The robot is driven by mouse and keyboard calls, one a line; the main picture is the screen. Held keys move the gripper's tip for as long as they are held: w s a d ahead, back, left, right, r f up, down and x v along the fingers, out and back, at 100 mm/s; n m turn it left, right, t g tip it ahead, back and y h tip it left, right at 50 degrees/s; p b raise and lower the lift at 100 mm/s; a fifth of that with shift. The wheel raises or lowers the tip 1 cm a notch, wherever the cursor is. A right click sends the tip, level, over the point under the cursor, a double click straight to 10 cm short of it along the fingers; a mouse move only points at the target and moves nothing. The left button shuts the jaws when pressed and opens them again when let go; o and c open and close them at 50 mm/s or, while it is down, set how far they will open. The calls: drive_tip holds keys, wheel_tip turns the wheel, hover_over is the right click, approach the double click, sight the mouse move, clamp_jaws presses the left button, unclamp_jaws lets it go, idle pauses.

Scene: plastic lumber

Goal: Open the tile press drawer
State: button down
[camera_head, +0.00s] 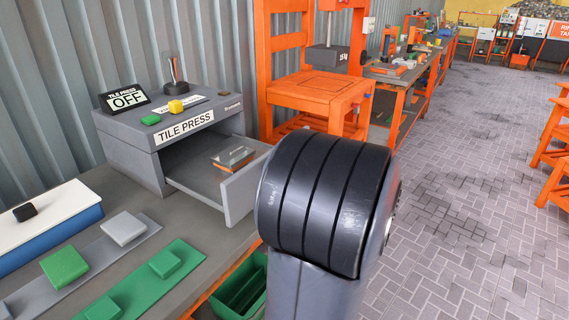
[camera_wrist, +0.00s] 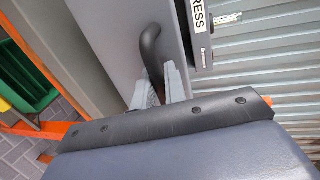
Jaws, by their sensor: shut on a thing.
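The grey tile press (camera_head: 170,115) stands on the workbench, with a white "TILE PRESS" label on its front. Its drawer (camera_head: 212,180) is pulled out, and its inside shows in the head view. A small stack of tile pieces (camera_head: 233,157) lies in the drawer. In the wrist view, my gripper (camera_wrist: 163,88) is shut on the black curved drawer handle (camera_wrist: 150,50) on the drawer front (camera_wrist: 110,35). In the head view my arm hides the handle and the gripper.
Green and grey tiles (camera_head: 65,266) lie on the bench in front. A green bin (camera_head: 240,285) is below the bench edge. An orange frame (camera_head: 318,90) stands behind; paved floor (camera_head: 450,200) is open at right.

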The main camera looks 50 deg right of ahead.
drive_tip(key=c, duration=1.8)
unclamp_jaws()
drive_tip(key=shift+c, duration=0.2)
drive_tip(key=v, duration=1)
drive_tip(key=shift+s+p, duration=0.4)
drive_tip(key=shift+w+d, duration=0.1)
drive_tip(key=x, duration=1)
drive_tip(key=shift+w+b, duration=0.3)
drive_tip(key=shift+b, duration=0.1)
drive_tip(key=shift+w, duration=0.1)
drive_tip(key=shift+a, duration=0.2)
